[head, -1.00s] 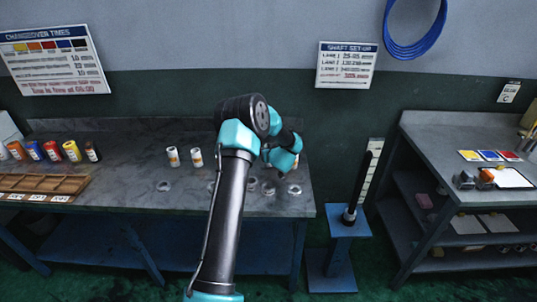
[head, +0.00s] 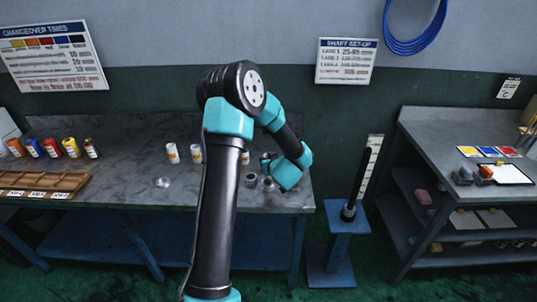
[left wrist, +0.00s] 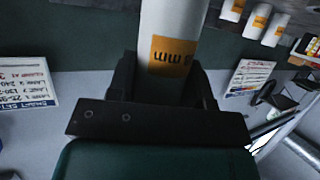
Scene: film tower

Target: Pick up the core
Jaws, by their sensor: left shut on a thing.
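A white core (left wrist: 172,22) with an orange label (left wrist: 170,54) reading "mm" is between the fingers of my left gripper (left wrist: 165,82) in the left wrist view. The gripper is shut on it. In the head view my own arm hides most of the gripper and the held core above the grey bench. Two more white cores with orange labels, a left one (head: 172,153) and a right one (head: 196,153), stand upright on the bench left of my arm. My right gripper is not in view.
The grey bench (head: 130,140) holds a wooden tray (head: 65,182), several coloured bottles (head: 52,148) and small round pieces (head: 163,182). A blue stand (head: 342,222) with a dark upright shaft (head: 356,188) is to the right. A second bench (head: 430,140) is further right.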

